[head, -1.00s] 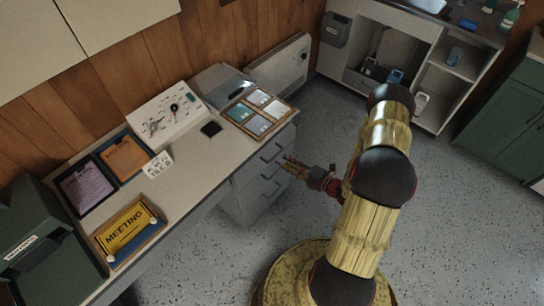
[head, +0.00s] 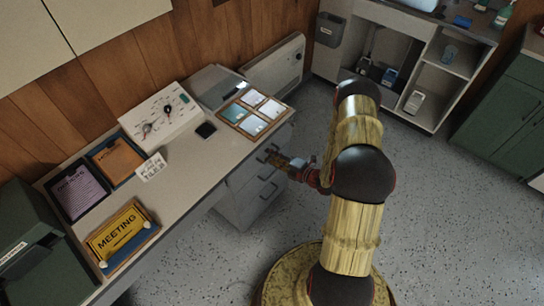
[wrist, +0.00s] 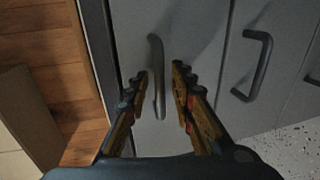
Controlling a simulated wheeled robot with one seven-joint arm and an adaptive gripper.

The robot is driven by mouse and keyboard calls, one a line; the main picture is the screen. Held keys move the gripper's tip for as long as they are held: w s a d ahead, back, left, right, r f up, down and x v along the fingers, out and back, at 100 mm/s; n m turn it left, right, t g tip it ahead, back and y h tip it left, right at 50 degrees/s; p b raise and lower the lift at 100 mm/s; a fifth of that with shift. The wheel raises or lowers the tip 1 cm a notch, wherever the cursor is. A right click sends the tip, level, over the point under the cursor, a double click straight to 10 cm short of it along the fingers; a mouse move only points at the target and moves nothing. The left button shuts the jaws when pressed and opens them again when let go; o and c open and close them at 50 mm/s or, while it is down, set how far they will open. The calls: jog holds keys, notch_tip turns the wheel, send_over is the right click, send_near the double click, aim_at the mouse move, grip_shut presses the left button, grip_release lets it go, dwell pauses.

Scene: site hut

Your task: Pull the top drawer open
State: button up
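The grey drawer unit (head: 236,208) stands under the right end of the desk. Its top drawer (wrist: 195,40) looks shut, and its dark bar handle (wrist: 156,52) runs up the middle of the wrist view. My gripper (wrist: 160,82) is open, with one finger on each side of this handle. I cannot tell whether either finger touches it. In the head view my gripper (head: 274,160) is at the upper drawer fronts and hides part of them. The second drawer's handle (wrist: 254,68) is to the right in the wrist view.
The desk top (head: 195,165) holds trays, a control panel (head: 160,112), a dark phone-like item (head: 205,130) and a framed set of cards (head: 252,112). A heater (head: 275,70) stands by the wall behind. The speckled floor (head: 300,215) in front of the drawers is clear.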

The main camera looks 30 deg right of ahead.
jog(key=shift+c, duration=1.2)
grip_shut()
